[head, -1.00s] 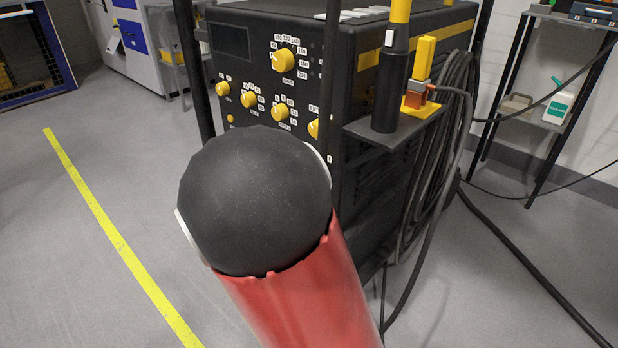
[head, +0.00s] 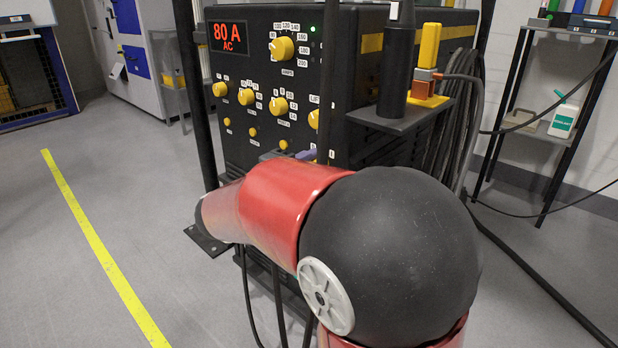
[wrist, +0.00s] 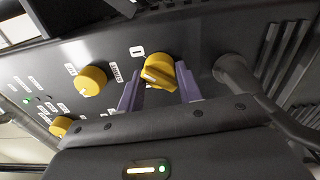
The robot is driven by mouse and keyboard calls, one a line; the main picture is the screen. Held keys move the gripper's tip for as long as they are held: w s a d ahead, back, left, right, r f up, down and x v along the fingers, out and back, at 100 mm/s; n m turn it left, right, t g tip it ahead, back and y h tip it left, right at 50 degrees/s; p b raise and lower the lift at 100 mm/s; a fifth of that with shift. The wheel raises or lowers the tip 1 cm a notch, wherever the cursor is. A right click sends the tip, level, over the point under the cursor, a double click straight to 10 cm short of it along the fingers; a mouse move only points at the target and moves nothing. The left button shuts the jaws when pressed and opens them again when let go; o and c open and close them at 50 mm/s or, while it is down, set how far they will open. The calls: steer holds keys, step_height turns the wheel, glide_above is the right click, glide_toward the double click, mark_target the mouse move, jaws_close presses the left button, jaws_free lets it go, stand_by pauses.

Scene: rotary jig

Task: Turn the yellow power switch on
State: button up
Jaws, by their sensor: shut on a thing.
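The yellow power switch (wrist: 160,71) is a round yellow knob with a raised grip bar on the black front panel, in the middle of the wrist view. A small white label (wrist: 137,51) is beside it. My gripper (wrist: 158,78) has its purple fingers on both sides of the knob and is shut on it. In the head view my red and black arm hides the switch, and only a bit of a purple finger (head: 304,155) shows. The machine's display (head: 229,38) reads 80 A AC in red. A green light (head: 313,29) is lit on the panel.
Other yellow knobs (head: 282,48) sit on the same panel, close to the switch. A bracket shelf (head: 400,121) with a dark holder and a yellow block juts from the machine's right side. Cables (head: 440,145) hang there. Open floor lies at left.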

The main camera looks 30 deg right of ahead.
steer(key=shift+f+m, duration=0.1)
steer(key=shift+m, duration=0.4)
steer(key=o, duration=1)
steer(key=v, duration=0.7)
steer(key=shift+s+a, duration=0.1)
steer(key=shift+a, duration=0.3)
